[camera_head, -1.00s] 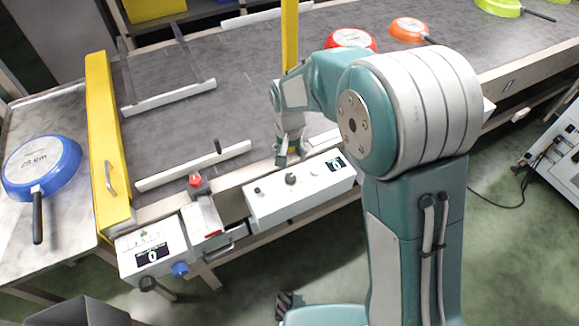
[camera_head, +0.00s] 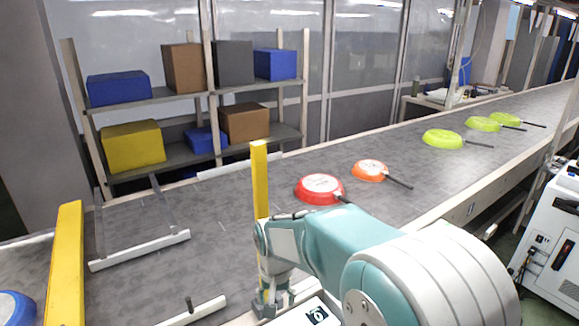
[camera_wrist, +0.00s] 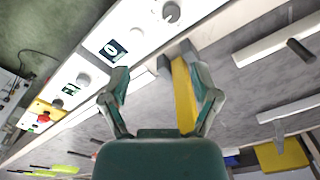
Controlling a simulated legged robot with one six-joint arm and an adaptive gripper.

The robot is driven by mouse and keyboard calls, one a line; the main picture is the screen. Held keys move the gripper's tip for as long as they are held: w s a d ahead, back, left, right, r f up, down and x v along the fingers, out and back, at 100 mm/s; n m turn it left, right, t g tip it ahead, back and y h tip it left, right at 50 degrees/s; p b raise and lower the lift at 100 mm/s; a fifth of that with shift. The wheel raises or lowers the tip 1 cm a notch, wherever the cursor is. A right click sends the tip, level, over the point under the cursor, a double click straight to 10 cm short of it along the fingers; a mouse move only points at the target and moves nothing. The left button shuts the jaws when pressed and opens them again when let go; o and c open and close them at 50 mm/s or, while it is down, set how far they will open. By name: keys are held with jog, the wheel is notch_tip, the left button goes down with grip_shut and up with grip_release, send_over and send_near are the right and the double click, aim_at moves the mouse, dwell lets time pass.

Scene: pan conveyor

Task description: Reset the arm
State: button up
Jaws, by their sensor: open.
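My gripper (camera_head: 272,303) hangs at the conveyor's near edge, beside the yellow upright bar, at the lower middle of the head view. In the wrist view its two fingers (camera_wrist: 158,72) are spread apart with nothing held between them. My teal and white arm is bent and covers the lower right of the head view. The yellow bar (camera_head: 260,185) stands behind the gripper; in the wrist view it shows by the right finger (camera_wrist: 184,95). I cannot tell whether they touch.
The grey conveyor (camera_head: 225,225) carries a red pan (camera_head: 320,188), an orange pan (camera_head: 369,170) and green pans (camera_head: 443,138) farther off. A yellow guard (camera_head: 67,262) and part of a blue pan (camera_head: 14,307) are at left. Control panels (camera_wrist: 140,35) line the near edge. Shelves with boxes (camera_head: 133,146) stand behind.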

jog(key=s+d+r+t, duration=0.3)
jog(key=s+d+r, duration=0.6)
jog(key=d+r, duration=0.3)
jog(key=s+d+r+t, duration=0.1)
jog(key=s+d+t, duration=0.1)
jog(key=s+d, duration=0.5)
jog(key=s, duration=0.4)
jog(key=shift+s+r, duration=0.35)
jog(key=shift+s, duration=0.05)
